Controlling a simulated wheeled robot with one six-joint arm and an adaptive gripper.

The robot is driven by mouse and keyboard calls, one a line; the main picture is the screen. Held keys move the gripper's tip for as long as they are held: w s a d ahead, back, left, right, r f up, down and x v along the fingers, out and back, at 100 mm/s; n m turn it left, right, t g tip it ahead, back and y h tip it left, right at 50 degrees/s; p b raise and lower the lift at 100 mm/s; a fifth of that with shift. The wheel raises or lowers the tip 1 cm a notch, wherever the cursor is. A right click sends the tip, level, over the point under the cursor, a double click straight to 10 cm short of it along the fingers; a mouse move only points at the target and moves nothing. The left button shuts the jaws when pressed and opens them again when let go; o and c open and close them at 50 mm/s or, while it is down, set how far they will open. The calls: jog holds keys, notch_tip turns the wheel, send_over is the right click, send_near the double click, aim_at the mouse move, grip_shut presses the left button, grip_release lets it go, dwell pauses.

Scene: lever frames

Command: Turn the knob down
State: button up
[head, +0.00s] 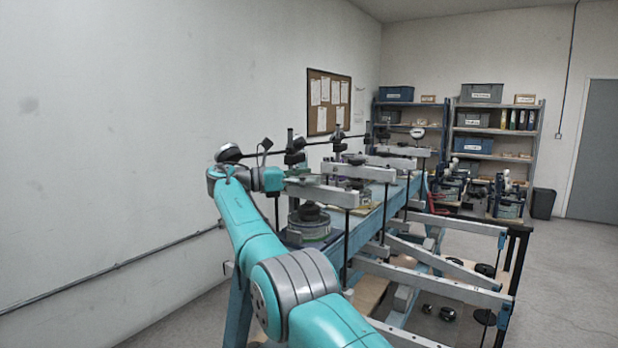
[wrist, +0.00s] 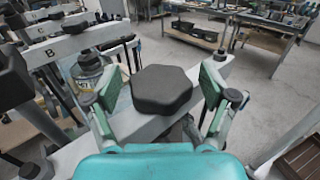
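A black lobed knob (wrist: 162,92) fills the middle of the wrist view, on a light grey beam (wrist: 135,128). My gripper (wrist: 160,82) is open, with one green pad to the left of the knob and one to the right. A small gap shows between the knob and each pad, so nothing is gripped. In the head view my gripper (head: 299,172) is at the near end of the row of levers, beside a grey beam (head: 318,192). I cannot make out the knob between the fingers there.
More grey lever beams (head: 358,171) on dark posts stand close behind along the blue bench. A round device with a black top (head: 310,220) sits below my gripper. In the wrist view, another beam with a black knob (wrist: 76,23) lies at left.

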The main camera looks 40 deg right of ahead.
jog(key=shift+n+t+h, duration=0.6)
jog(key=shift+n+t, duration=0.5)
jog(key=shift+t, duration=0.7)
